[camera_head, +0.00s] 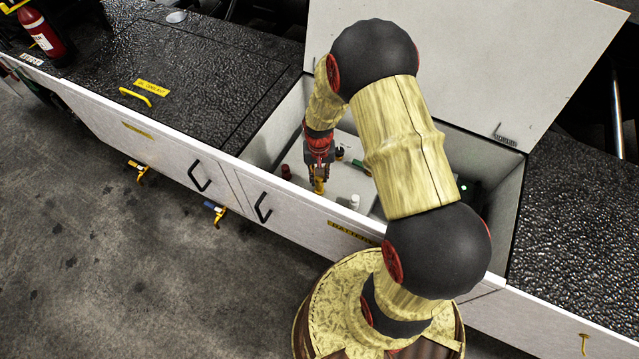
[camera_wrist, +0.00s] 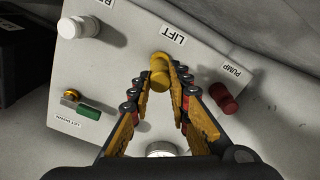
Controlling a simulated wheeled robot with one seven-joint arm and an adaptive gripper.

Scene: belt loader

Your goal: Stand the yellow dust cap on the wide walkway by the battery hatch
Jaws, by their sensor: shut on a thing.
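The yellow dust cap (camera_wrist: 160,66) is at the word LIFT on the pale panel (camera_wrist: 215,32) in the wrist view. My gripper (camera_wrist: 161,80) is shut on it, with a fingertip on each side. I cannot tell whether the cap still touches the panel. In the head view my gripper (camera_head: 319,181) reaches down into the open battery hatch (camera_head: 511,205); the cap is hard to separate from the yellow fingers there. The wide black textured walkway (camera_head: 190,65) lies left of the hatch opening.
A red cap (camera_wrist: 223,98) is by PUMP, and a white cap (camera_wrist: 82,27) and a green part (camera_wrist: 88,111) are also on the panel. The raised hatch lid (camera_head: 470,60) stands behind the opening. A yellow handle (camera_head: 135,96) is on the walkway; much of its surface is clear.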

